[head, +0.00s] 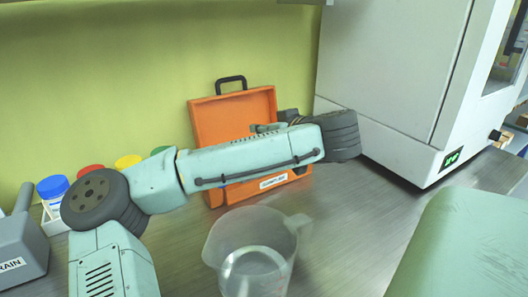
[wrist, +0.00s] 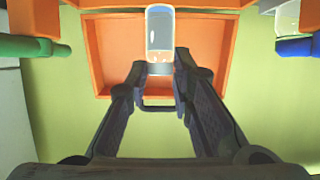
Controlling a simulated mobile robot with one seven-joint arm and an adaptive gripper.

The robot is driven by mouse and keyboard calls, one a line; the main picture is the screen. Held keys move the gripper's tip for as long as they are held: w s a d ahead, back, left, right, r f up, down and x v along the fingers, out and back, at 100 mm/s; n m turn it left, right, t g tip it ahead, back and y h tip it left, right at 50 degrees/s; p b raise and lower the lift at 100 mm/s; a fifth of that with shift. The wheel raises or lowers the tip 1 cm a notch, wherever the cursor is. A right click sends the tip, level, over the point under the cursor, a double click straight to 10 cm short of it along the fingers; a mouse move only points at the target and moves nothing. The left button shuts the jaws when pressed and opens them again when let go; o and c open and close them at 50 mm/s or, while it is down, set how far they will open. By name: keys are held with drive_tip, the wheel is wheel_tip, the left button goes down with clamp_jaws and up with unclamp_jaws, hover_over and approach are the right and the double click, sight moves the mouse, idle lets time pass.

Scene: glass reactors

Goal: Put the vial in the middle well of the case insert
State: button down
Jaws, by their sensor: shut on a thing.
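The vial (wrist: 159,29) is a clear glass tube with a pale rim, held between the fingertips of my gripper (wrist: 160,68) in the wrist view. My gripper is shut on it. The open orange case (head: 232,104) stands on the bench in the head view, its lid raised against the green wall. The inside of the orange lid (wrist: 104,62) fills the background behind the gripper in the wrist view. My arm crosses in front of the case in the head view and hides its lower part, my fingertips and the vial. The insert and its middle well cannot be made out.
A clear beaker (head: 250,254) stands on the bench in front of the case. Bottles with blue (head: 52,186), red and yellow caps stand at the left, partly behind my arm. A large white machine (head: 392,75) stands at the right.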

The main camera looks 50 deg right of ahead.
wheel_tip(320, 180, down, 5)
drive_tip(key=shift+r+p, duration=0.1)
drive_tip(key=shift+p, duration=0.6)
drive_tip(key=shift+f, duration=0.25)
drive_tip(key=shift+f+b, duration=0.25)
drive_tip(key=shift+b, duration=0.2)
drive_tip(key=c, duration=1.4)
unclamp_jaws()
drive_tip(key=shift+r, duration=0.1)
drive_tip(key=shift+r+p, duration=0.2)
drive_tip(key=shift+p, duration=0.2)
drive_tip(key=shift+s, duration=0.25)
drive_tip(key=b+v, duration=0.4)
drive_tip(key=v, duration=0.7)
drive_tip(key=shift+s+a+r, duration=0.1)
drive_tip(key=shift+s+r, duration=0.1)
drive_tip(key=shift+s, duration=0.1)
